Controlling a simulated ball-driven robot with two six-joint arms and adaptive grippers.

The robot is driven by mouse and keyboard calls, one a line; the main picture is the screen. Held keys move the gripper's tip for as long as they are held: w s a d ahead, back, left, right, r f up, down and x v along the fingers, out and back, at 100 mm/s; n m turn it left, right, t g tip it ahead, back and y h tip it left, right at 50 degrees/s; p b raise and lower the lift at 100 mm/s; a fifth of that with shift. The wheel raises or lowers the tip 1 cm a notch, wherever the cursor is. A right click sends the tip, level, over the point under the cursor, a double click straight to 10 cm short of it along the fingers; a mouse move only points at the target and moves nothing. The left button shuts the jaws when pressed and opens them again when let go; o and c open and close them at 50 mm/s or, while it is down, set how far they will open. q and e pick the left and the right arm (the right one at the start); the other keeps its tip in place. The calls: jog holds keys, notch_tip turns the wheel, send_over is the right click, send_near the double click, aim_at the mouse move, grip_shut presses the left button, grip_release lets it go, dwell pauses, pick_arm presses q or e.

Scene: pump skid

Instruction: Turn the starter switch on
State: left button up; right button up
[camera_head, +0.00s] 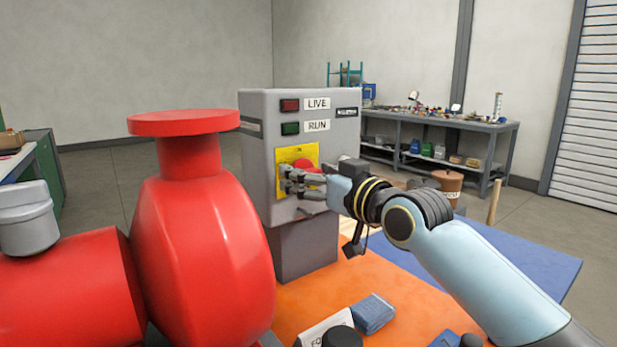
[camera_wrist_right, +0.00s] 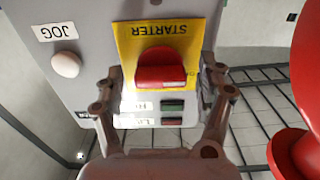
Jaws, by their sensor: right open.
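The starter switch is a red knob (camera_wrist_right: 162,70) on a yellow plate marked STARTER (camera_wrist_right: 128,42), upside down in the right wrist view. In the head view the knob (camera_head: 306,164) is partly hidden behind my right gripper (camera_head: 290,184). The plate is on the front of a grey control box (camera_head: 257,135). My right gripper (camera_wrist_right: 160,78) is open, with one finger on each side of the knob; I cannot tell whether they touch it. The knob's turned position is not clear. My left gripper is not in view.
The box has a red LIVE lamp (camera_head: 289,105), a green RUN lamp (camera_head: 290,128) and a white JOG button (camera_wrist_right: 66,65). A large red pump (camera_head: 205,245) stands close left of the box. A workbench (camera_head: 440,123) stands behind.

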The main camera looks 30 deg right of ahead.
jog(key=shift+w, duration=0.35)
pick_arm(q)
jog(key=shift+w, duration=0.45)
pick_arm(e)
jog(key=c, duration=1.2)
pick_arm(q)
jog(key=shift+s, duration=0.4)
